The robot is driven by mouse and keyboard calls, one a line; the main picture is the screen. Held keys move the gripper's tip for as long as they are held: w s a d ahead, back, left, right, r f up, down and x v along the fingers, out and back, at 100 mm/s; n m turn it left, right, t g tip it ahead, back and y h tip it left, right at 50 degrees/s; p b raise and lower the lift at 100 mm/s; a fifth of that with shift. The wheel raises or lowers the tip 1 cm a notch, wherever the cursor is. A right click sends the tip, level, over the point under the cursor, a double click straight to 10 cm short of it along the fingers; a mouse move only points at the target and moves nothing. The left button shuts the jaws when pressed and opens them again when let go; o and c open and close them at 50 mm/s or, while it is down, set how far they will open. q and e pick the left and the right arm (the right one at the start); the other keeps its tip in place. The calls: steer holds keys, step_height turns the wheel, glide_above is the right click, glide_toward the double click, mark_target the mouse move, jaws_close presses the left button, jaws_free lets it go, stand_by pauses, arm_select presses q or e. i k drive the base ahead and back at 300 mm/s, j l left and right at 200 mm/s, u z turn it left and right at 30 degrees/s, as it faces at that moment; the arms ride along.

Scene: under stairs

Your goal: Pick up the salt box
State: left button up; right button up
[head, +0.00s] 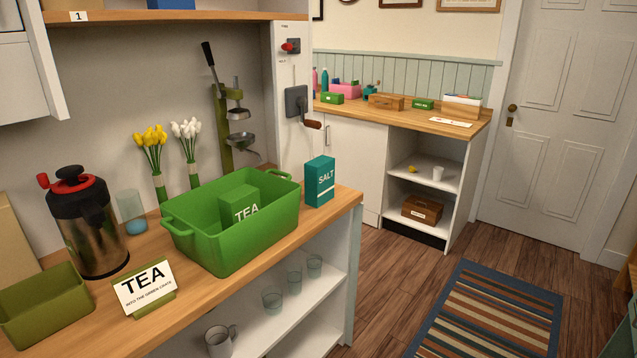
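The salt box (319,182) is a teal upright carton with "SALT" in white letters and a pale band near its bottom. It stands on the wooden counter (345,200) near the right end, just right of the green crate (232,247). A green box marked "TEA" (240,206) is inside the crate. Neither of my grippers shows in the head view.
A "TEA" sign (145,287), an olive bin (42,304), a dark urn (87,222) and a glass (131,212) stand left of the crate. Flowers (152,158) and a green lever press (225,120) are behind. Floor is clear between the counter and striped rug (490,318).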

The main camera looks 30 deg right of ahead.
mark_target(320, 173)
steer(key=i+l+u, duration=0.1)
steer(key=l, duration=0.45)
steer(key=i+l, duration=0.15)
steer(key=l, duration=0.4)
steer(key=i+l+u, duration=0.15)
steer(key=l, duration=0.4)
steer(key=l+u, duration=0.1)
steer(key=l, duration=0.45)
